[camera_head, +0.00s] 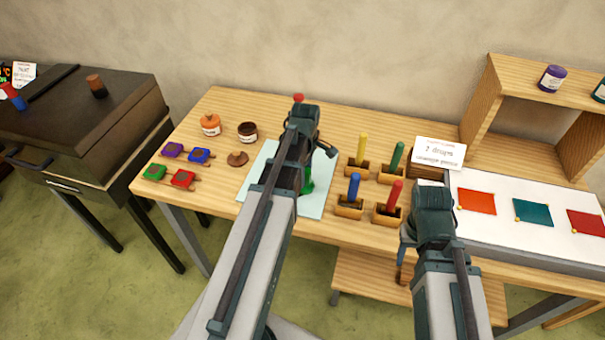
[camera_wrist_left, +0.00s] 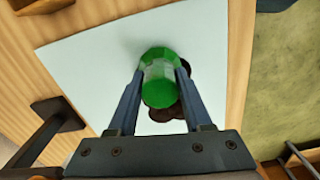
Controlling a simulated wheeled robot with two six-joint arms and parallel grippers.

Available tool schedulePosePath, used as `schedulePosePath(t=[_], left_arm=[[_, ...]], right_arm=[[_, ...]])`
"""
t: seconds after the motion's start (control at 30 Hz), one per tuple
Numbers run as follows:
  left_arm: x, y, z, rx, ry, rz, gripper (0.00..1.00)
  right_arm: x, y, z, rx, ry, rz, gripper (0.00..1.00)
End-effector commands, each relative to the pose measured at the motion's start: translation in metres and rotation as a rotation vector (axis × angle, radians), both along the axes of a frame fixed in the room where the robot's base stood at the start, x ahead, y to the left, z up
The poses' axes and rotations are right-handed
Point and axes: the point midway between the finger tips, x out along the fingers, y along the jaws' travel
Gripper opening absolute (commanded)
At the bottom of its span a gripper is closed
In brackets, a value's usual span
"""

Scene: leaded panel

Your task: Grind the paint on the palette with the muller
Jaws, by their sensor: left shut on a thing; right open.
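The palette (camera_head: 258,168) is a pale blue sheet lying flat on the table; it also fills much of the left wrist view (camera_wrist_left: 90,70). My left gripper (camera_wrist_left: 156,75) is shut on a green faceted piece (camera_wrist_left: 160,88), which looks like the muller, over the palette. A bit of green (camera_head: 308,184) shows past my left arm in the head view. A dark brown patch (camera_wrist_left: 187,82), perhaps the paint, lies beside and partly behind the green piece. Whether the green piece touches the palette I cannot tell. My right gripper (camera_head: 404,252) is open and empty at the table's front edge.
Several coloured sticks in wooden holders (camera_head: 349,207) stand right of the palette. Jars (camera_head: 247,132) and small coloured blocks (camera_head: 183,180) are to its left. A white board with coloured squares (camera_head: 505,225) lies at right, below a wooden shelf (camera_head: 490,110).

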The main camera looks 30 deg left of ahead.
Motion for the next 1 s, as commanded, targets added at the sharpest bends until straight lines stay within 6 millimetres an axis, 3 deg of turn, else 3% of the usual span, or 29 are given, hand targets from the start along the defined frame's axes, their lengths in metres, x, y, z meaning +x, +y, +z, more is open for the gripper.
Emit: schedulePosePath(t=[0.27, 0.8, 1.0], left_arm=[[0.000, 0.000, 0.010, -0.002, -0.001, 0.000, 0.00], [0.000, 0.000, 0.058, -0.001, 0.000, 0.000, 0.00], [0.000, 0.000, 0.061, -0.001, 0.000, 0.000, 0.00]], right_arm=[[0.000, 0.000, 0.010, 0.000, 0.000, 0.000, 0.50], [0.000, 0.000, 0.058, 0.000, 0.000, 0.000, 0.50], [0.000, 0.000, 0.061, 0.000, 0.000, 0.000, 0.50]])
